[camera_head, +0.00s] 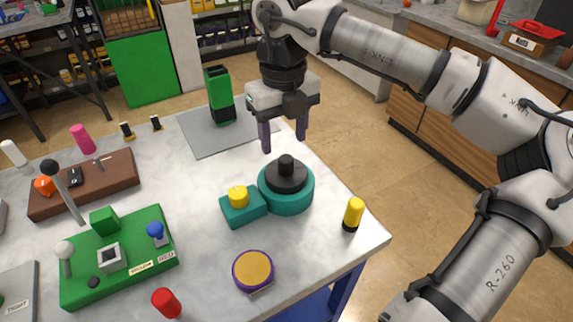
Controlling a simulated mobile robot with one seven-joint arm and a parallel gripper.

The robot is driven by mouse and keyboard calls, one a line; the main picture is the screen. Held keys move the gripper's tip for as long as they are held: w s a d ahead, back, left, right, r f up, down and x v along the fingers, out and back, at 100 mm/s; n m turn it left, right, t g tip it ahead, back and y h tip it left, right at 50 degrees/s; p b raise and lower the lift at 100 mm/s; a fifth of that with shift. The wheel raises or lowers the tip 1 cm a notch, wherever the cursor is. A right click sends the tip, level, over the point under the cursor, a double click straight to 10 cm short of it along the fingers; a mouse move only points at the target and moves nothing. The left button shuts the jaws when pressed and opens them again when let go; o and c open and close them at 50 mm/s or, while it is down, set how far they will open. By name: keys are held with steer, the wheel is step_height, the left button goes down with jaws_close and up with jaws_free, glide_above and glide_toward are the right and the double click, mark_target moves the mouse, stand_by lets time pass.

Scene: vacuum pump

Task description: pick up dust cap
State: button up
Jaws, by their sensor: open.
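My gripper (283,145) points down, open and empty, with its two dark fingers apart. It is above the table, up in the picture from a round teal body (288,203) that carries a black stepped top with a knob (286,166). A small yellow cap (238,196) sits on a teal block (243,212) just left of that body. A round piece with an orange-yellow top and purple rim (253,269) lies nearer the front. No part is labelled as the dust cap, so I cannot tell which one it is.
A yellow cylinder with a black base (353,214) stands near the table's right edge. A red cylinder (166,303) is at the front. A green board with several parts (135,283) and a brown rack (110,181) are left. A green-and-black item (220,95) stands on a grey mat (200,139).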

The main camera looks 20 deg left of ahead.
mark_target(286, 158)
steer(key=shift+w+d+f+p, duration=0.15)
steer(key=shift+f+p, duration=0.4)
steer(key=shift+f, duration=1.2)
steer(key=shift+w+f+p, duration=0.2)
steer(key=shift+f+p, duration=0.35)
steer(key=shift+f, duration=1.15)
steer(key=c, duration=1)
steer(key=shift+c, duration=0.2)
steer(key=shift+r, duration=0.1)
